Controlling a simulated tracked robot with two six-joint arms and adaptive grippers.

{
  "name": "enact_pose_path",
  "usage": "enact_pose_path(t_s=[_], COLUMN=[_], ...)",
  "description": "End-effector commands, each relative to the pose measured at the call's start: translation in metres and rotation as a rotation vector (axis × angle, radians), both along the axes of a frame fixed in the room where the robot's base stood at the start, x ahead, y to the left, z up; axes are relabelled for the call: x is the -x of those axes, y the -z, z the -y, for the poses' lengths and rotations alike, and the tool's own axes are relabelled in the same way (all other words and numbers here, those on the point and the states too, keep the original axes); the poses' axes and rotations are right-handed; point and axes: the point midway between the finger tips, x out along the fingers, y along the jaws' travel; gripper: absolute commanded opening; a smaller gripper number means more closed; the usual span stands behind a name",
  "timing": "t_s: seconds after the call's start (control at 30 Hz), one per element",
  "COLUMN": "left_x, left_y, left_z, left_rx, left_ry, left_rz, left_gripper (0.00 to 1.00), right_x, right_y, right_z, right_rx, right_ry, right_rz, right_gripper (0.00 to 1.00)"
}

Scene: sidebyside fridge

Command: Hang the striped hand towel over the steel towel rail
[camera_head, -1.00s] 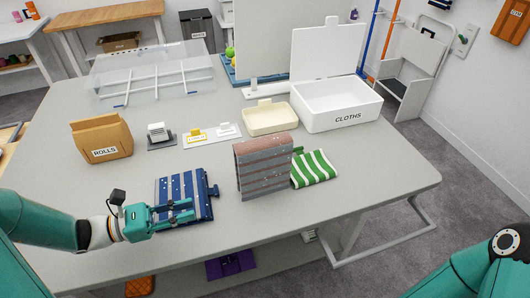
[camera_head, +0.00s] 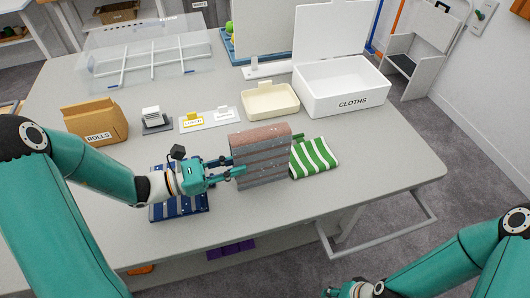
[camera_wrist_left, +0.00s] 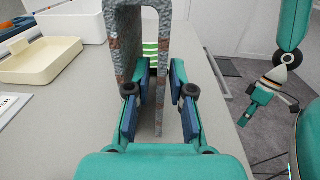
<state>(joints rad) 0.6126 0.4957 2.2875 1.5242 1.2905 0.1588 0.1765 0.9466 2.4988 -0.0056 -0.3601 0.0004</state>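A grey striped towel with reddish bands (camera_head: 262,160) stands as an upside-down U on the table; it also fills the upper middle of the left wrist view (camera_wrist_left: 122,45). My left gripper (camera_head: 236,172) is at its left end. In the left wrist view the open fingers (camera_wrist_left: 160,100) sit on either side of the towel's right-hand layer, with gaps visible. A grey metal bar frame (camera_head: 385,241) shows at the table's front right; I cannot tell whether it is the towel rail. My right gripper (camera_head: 345,291) is partly cut off at the bottom edge, its fingers unclear.
A green-and-white striped cloth (camera_head: 315,157) lies right of the towel. Behind are a cream tray (camera_head: 270,102), a white CLOTHS box (camera_head: 342,90) and a ROLLS bag (camera_head: 94,122). The table's front right is clear.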

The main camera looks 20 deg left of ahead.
Motion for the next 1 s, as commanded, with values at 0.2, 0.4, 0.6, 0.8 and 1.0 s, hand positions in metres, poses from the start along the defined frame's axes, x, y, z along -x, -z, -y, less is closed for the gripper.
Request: enact_pose_path(t_s=[0.2,0.4,0.6,0.8,1.0], left_x=[-0.007,-0.020,-0.032,-0.033,-0.033], left_y=[-0.001,-0.004,-0.002,-0.001,-0.001], left_z=[0.011,0.034,0.049,0.050,0.049], left_rx=[0.001,0.001,0.000,-0.001,-0.001], left_ry=[0.000,0.003,0.000,-0.003,-0.003], left_rz=[-0.001,-0.002,0.000,0.000,0.000], left_gripper=[0.22,0.22,0.22,0.22,0.00], right_x=[0.000,0.000,0.000,0.000,0.000], right_y=[-0.004,-0.017,-0.020,-0.019,-0.019], right_z=[0.000,0.000,0.000,0.000,0.000], right_rx=[0.000,0.000,0.000,0.000,0.000], right_ry=[0.000,0.000,0.000,0.000,0.000], right_rz=[0.000,0.000,0.000,0.000,0.000], right_gripper=[0.40,0.40,0.40,0.40,0.40])
